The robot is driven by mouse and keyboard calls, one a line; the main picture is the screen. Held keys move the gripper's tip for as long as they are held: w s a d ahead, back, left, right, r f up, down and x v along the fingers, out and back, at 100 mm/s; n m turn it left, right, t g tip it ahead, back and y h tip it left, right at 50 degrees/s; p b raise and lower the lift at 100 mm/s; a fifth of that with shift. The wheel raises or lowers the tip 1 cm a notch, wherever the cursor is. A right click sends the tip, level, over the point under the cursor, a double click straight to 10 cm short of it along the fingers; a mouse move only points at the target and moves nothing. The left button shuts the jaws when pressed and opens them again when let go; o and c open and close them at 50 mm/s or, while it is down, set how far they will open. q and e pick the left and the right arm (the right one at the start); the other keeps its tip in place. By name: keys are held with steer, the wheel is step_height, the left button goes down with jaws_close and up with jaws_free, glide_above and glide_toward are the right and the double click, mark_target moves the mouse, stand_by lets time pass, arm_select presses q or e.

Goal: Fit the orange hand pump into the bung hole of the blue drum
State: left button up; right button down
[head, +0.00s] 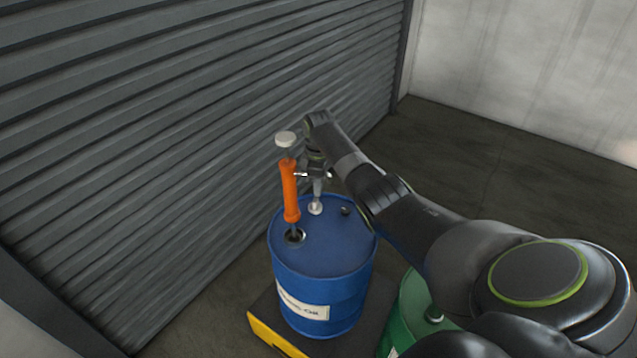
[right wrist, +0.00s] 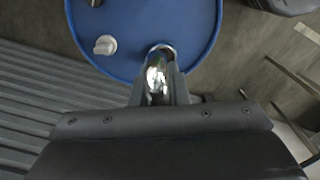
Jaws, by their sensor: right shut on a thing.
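The blue drum (head: 345,268) stands upright, with its top also in the right wrist view (right wrist: 130,60). The orange hand pump (head: 290,190) is near upright, slightly tilted, with a pale handle on top. Its dark lower end meets the ringed bung hole (head: 300,241) on the drum top; I cannot tell how deep it reaches. My left gripper is out of view.
A white cap (head: 315,208) and a small dark fitting (head: 345,210) sit on the drum top. The drum stands on a black and yellow platform (head: 265,328). A green drum (head: 408,312) is close on the right. A ribbed shutter (head: 150,150) rises at left.

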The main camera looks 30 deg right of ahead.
step_height(320, 180, down, 6)
steer(key=b, duration=0.4)
stand_by(0.6)
steer(key=shift+f, duration=0.15)
steer(key=shift+w+f+b, duration=0.1)
steer(key=shift+f+b, duration=0.35)
steer(key=shift+f, duration=0.15)
steer(key=shift+p, duration=0.5)
stand_by(1.5)
steer(key=shift+f+b, duration=1.35)
steer(key=shift+f, duration=0.25)
steer(key=c, duration=1.3)
jaws_free()
steer(key=shift+s+f, duration=0.1)
steer(key=shift+s, duration=0.1)
